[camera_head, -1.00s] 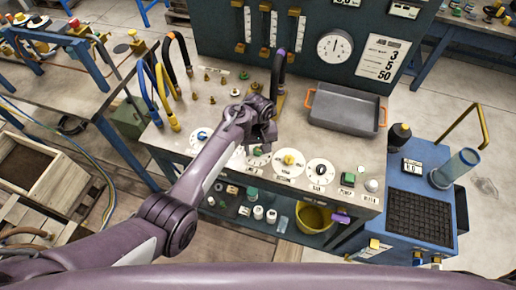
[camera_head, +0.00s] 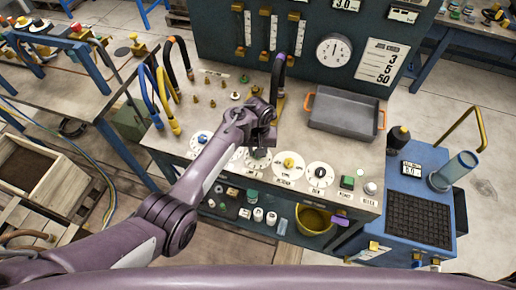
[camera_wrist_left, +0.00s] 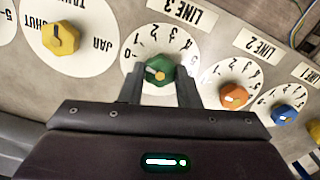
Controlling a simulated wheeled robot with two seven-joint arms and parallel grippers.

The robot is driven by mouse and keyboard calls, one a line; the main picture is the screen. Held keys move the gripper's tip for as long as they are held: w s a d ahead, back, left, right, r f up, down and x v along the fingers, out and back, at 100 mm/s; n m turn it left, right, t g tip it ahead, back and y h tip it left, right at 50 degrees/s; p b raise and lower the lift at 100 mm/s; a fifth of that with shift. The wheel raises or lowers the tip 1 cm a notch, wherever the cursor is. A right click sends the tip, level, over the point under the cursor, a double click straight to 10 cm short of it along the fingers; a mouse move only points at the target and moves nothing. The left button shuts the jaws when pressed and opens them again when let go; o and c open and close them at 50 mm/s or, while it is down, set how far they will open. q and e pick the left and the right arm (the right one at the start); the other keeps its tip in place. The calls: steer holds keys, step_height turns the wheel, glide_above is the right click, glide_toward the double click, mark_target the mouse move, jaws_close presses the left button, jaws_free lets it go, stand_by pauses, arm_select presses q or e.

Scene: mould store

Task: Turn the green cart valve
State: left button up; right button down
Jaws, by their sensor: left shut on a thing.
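The green valve (camera_wrist_left: 158,70) is a round knob on a white numbered dial (camera_wrist_left: 143,44) marked LINE 3, in the left wrist view. My left gripper (camera_wrist_left: 160,76) has a finger on each side of this knob and is shut on it. In the head view, my left gripper (camera_head: 259,149) is down at the row of dials on the bench top, and its jaws mostly hide the green knob. My right gripper is not in view.
In the left wrist view, an orange knob (camera_wrist_left: 234,95) and a blue knob (camera_wrist_left: 284,113) sit to the right, a yellow knob (camera_wrist_left: 61,38) to the left. In the head view, a grey tray (camera_head: 345,110) stands behind the dials, upright hoses (camera_head: 160,100) at left.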

arm_select(q)
steer(key=m+p, duration=0.1)
steer(key=m, duration=0.2)
steer(key=shift+m, duration=0.3)
steer(key=m, duration=0.3)
steer(key=shift+m+p, duration=0.3)
steer(key=m, duration=0.3)
steer(key=shift+m, duration=2.6)
steer(key=shift+s, duration=0.1)
steer(key=o, duration=1)
steer(key=shift+c, duration=0.2)
